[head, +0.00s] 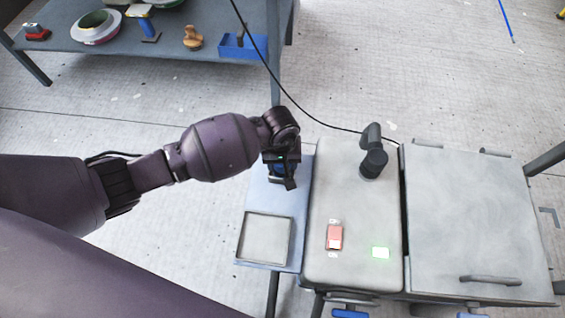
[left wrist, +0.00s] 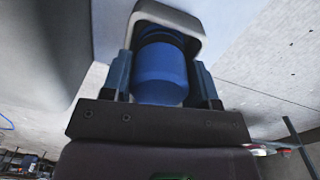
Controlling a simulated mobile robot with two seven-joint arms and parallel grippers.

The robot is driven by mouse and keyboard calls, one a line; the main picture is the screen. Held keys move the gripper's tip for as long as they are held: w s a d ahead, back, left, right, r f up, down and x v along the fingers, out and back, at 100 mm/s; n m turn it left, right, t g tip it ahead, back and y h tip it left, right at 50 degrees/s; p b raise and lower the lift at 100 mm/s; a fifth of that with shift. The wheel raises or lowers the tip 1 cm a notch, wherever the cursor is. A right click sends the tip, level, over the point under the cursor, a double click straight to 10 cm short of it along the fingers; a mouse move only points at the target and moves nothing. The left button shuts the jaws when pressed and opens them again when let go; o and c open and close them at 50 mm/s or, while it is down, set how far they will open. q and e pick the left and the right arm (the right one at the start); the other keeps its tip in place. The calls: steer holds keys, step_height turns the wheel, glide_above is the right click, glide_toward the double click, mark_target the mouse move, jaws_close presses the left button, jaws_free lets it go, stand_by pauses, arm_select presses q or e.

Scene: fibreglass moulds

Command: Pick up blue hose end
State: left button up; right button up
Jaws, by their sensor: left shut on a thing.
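The blue hose end (left wrist: 160,75) is a blue cylinder with a ribbed upper part. It sits between the two fingers of my left gripper (left wrist: 163,88) in the left wrist view, and the gripper is shut on it. A pale grey rounded frame surrounds its far end; I cannot tell if they touch. In the head view my left gripper (head: 283,178) points down over the blue-grey side shelf, and only a little blue shows there, mostly hidden by the gripper. My right gripper is not in view.
The side shelf (head: 258,205) holds a square grey tray (head: 264,239). A workbench (head: 170,45) with tools stands at back left.

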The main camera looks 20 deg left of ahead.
arm_select(q)
steer(key=shift+r, duration=0.1)
steer(key=shift+r, duration=0.2)
steer(key=r+p, duration=0.1)
steer(key=r, duration=0.2)
steer(key=r+p, duration=0.1)
steer(key=r, duration=0.2)
steer(key=r+p, duration=0.1)
steer(key=r, duration=0.2)
steer(key=shift+w+r+p, duration=0.25)
steer(key=shift+w+p, duration=0.05)
step_height(320, 180, up, 10)
steer(key=p, duration=0.3)
steer(key=shift+s, duration=0.3)
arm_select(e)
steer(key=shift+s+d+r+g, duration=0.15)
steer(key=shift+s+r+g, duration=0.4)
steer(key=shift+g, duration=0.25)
